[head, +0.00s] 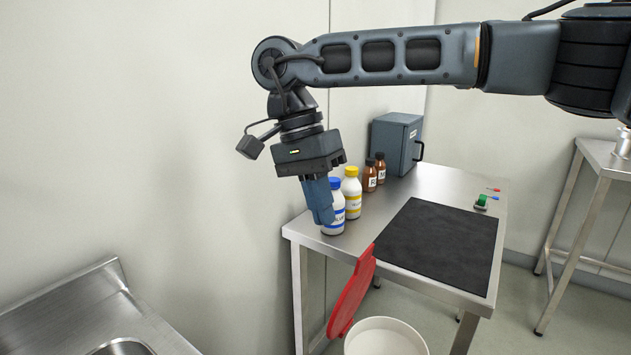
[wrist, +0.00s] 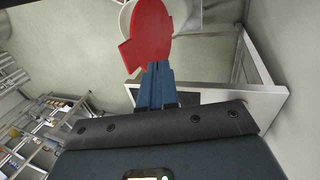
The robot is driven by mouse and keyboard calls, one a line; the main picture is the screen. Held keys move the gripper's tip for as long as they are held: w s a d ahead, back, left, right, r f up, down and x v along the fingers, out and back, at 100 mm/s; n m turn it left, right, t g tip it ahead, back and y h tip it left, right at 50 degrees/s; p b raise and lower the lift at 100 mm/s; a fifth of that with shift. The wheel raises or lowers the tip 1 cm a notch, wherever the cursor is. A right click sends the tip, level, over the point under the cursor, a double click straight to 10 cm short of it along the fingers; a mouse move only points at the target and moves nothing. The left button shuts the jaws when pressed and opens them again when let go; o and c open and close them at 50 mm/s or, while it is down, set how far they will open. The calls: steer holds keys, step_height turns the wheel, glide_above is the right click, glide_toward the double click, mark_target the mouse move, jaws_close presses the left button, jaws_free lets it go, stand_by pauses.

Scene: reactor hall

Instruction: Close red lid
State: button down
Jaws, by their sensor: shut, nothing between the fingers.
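The red lid (head: 353,293) stands open and tilted up at the left side of a white round bin (head: 385,338), by the front corner of the steel table. The bin's mouth is uncovered. In the wrist view the red lid (wrist: 150,35) lies just beyond my fingertips, with part of the white bin (wrist: 187,14) behind it. My gripper (head: 323,219) is shut and empty, pointing down above and to the left of the lid. In the wrist view my gripper (wrist: 157,68) overlaps the lid's lower edge; I cannot tell whether they touch.
A steel table (head: 440,184) bears a black mat (head: 440,243), a blue-capped bottle (head: 338,212) close behind my gripper, a yellow-capped bottle (head: 352,193), brown bottles (head: 370,177) and a grey box (head: 396,143). A steel sink (head: 95,315) is at lower left.

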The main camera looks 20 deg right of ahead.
steer(key=s+d+f, duration=0.2)
steer(key=s+f, duration=0.1)
steer(key=s, duration=0.1)
steer(key=shift+d+f+p, duration=0.3)
steer(key=shift+d+f, duration=0.05)
steer(key=shift+d, duration=0.05)
steer(key=shift+s+d, duration=0.1)
